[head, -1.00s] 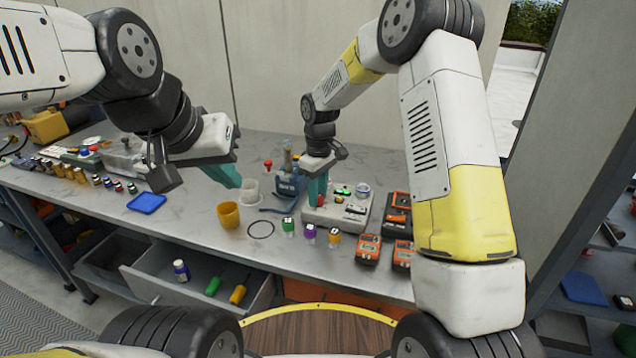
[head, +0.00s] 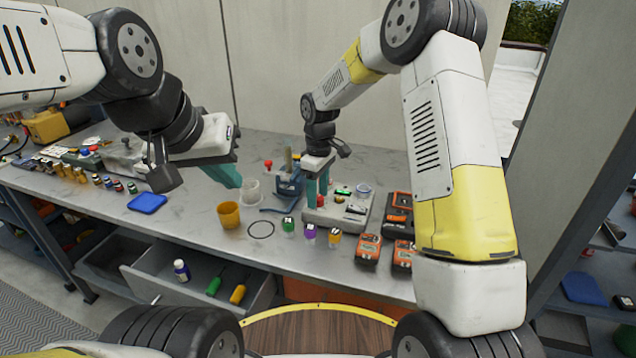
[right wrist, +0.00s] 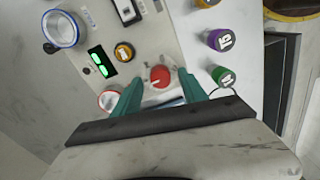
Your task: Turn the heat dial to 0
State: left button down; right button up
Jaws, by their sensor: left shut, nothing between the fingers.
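Which of these is the heat dial I cannot tell from any label. My right gripper (head: 318,192) points down over the unit's left part. In the right wrist view its teal fingers (right wrist: 160,84) are open, one on each side of the red dial, with gaps showing. The dial's white pointer mark is small and its setting is unreadable. My left gripper (head: 226,176) is shut and empty, above the bench left of the unit.
Purple-lidded (head: 309,233) and orange-lidded (head: 334,239) jars stand before the unit, with a green one beside them. Orange meters (head: 368,249) lie right. A yellow cup (head: 229,214) and a blue vise-like tool (head: 289,186) are left. An open drawer (head: 200,285) juts out below.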

notch_tip(320, 180, up, 7)
jog(key=shift+w+f, duration=0.15)
jog(key=shift+r, duration=0.5)
jog(key=shift+d+r, duration=0.15)
notch_tip(320, 180, up, 6)
jog(key=m+t, duration=0.1)
jog(key=m, duration=0.1)
send_over(319, 196)
jog(key=s+d, duration=0.3)
jog(key=s+d+r+m+t, duration=0.25)
jog(key=s+d+r, duration=0.25)
jog(key=s+r, duration=0.25)
jog(key=s+d+m+t+y, duration=0.1)
jog(key=s+d+m, duration=0.2)
jog(key=s, duration=0.5)
jog(key=s+d+r+m+t+y, duration=0.1)
jog(key=s+d+m+t, duration=0.1)
jog(key=s, duration=0.6)
jog(key=shift+s+d+r+m, duration=0.35)
jog(key=shift+d+m, duration=0.2)
jog(key=shift+m, duration=0.6)
